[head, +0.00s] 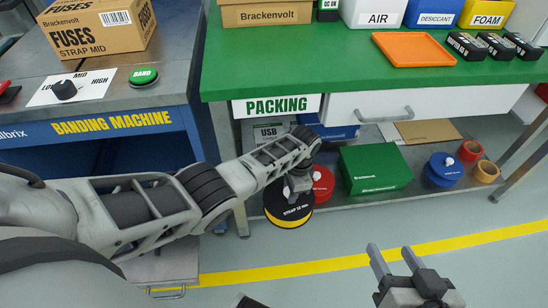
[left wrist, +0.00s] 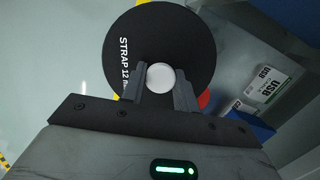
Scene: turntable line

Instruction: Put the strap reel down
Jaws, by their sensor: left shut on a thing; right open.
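The strap reel (head: 287,212) is a black disc lettered "STRAP 12 mm" with a yellow lower edge. My left gripper (head: 298,186) is shut on its knob and holds it in front of the lower shelf under the packing table. In the left wrist view the black reel (left wrist: 180,45) fills the top middle, with its round white knob (left wrist: 160,76) between the fingers of my left gripper (left wrist: 158,85). Whether the reel touches anything below is unclear. My right gripper (head: 393,262) is open and empty over the floor at the lower right.
The lower shelf (head: 340,201) bears a red reel (head: 323,183) behind the strap reel, a green box (head: 374,168), a blue reel (head: 441,170) and tape rolls (head: 486,171). Bare shelf shows along the front. The green packing table (head: 330,75) is above; the banding machine (head: 90,125) stands left.

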